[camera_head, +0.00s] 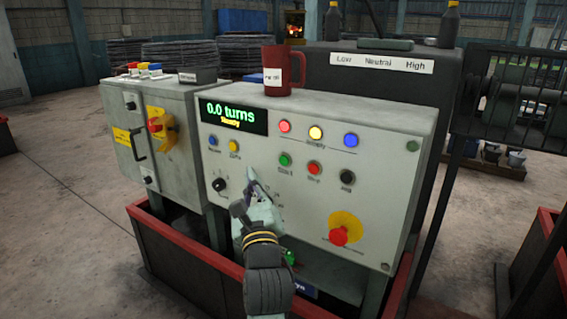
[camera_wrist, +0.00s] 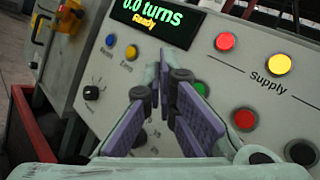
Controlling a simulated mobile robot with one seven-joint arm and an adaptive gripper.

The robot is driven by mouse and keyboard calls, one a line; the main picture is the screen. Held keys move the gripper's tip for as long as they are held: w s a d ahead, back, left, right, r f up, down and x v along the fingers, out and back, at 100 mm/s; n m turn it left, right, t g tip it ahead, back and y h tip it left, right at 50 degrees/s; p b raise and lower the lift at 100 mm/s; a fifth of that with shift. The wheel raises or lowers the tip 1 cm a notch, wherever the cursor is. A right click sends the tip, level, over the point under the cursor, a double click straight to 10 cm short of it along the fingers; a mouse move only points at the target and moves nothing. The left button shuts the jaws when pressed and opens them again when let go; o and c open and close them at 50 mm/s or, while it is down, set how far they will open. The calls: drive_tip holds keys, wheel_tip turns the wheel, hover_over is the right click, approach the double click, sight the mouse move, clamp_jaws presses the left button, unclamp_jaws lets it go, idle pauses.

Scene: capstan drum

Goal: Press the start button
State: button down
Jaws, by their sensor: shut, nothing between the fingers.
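The control panel (camera_head: 310,190) has a display (camera_head: 233,115) reading "0.0 turns" and "Ready". A green button (camera_head: 285,160) sits in its middle row; its label is too small to read surely, but it looks like the start button. A red button (camera_head: 314,168) is to its right. My gripper (camera_head: 251,174) is shut and empty, in front of the panel, left of and below the green button in the head view. In the wrist view my gripper (camera_wrist: 164,68) partly hides the green button (camera_wrist: 201,88), which shows just right of the fingers. I cannot tell the remaining gap to the panel.
A red emergency knob on a yellow plate (camera_head: 341,232) is at lower right. Red, yellow and blue supply lights (camera_head: 316,132) are above. A black dial (camera_head: 219,184) is at left. A red mug (camera_head: 279,72) stands on top of the panel. A second cabinet (camera_head: 155,140) stands left.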

sight(284, 160)
drive_tip(key=shift+w+d+b, duration=0.1)
drive_tip(key=shift+w+d, duration=0.75)
drive_tip(key=shift+w, duration=0.35)
drive_tip(key=shift+w+d+b, duration=0.1)
drive_tip(key=shift+w+d, duration=0.8)
drive_tip(key=shift+w, duration=0.25)
drive_tip(key=shift+w+d+b, duration=0.1)
drive_tip(key=shift+w+d, duration=0.75)
drive_tip(key=shift+w, duration=0.35)
drive_tip(key=shift+w, duration=0.1)
drive_tip(key=shift+w+d, duration=0.2)
drive_tip(key=shift+w, duration=0.05)
